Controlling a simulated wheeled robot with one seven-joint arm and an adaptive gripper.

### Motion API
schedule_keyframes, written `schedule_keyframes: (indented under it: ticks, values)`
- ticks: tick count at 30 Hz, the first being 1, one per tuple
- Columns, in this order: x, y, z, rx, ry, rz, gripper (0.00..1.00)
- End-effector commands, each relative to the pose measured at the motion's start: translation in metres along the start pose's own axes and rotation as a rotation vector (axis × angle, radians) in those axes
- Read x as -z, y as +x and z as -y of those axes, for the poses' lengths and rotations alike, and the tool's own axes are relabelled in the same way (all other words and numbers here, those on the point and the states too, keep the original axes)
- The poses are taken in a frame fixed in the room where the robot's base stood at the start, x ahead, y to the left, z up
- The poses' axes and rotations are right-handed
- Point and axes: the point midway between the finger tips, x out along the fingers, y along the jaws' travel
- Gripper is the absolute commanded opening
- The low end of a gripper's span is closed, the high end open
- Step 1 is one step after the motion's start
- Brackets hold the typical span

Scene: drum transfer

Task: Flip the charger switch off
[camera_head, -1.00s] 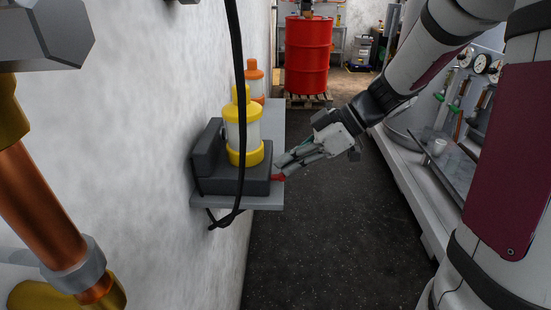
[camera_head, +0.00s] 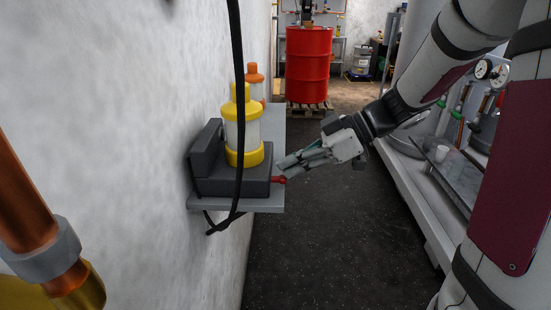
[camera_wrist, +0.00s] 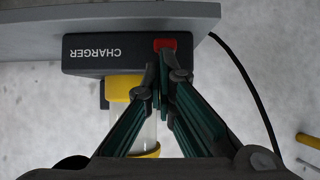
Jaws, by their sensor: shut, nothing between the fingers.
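The charger (camera_head: 230,178) is a dark box on a small grey wall shelf (camera_head: 262,204), left of centre in the head view. It also shows in the wrist view, lettered "CHARGER" (camera_wrist: 85,60). Its red switch (camera_head: 279,180) sticks out from the right end of the box. In the wrist view the switch (camera_wrist: 165,44) is a red patch just beyond my fingertips. My gripper (camera_head: 283,166) is shut and empty, its tips beside and slightly above the switch in the head view. I cannot tell whether they touch it, or its on/off position.
A yellow-capped lantern (camera_head: 244,130) stands on the charger, with an orange-capped one (camera_head: 255,82) behind. A black cable (camera_head: 238,100) hangs in front. The dark floor (camera_head: 320,240) right of the shelf is clear. A red drum (camera_head: 307,62) stands behind.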

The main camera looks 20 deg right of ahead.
Motion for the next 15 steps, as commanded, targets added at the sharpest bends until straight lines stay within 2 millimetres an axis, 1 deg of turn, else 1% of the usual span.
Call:
schedule_keyframes:
  ticks: [15]
  values:
    - [-0.0048, 0.0014, -0.0015, 0.001, 0.001, -0.073, 0.0]
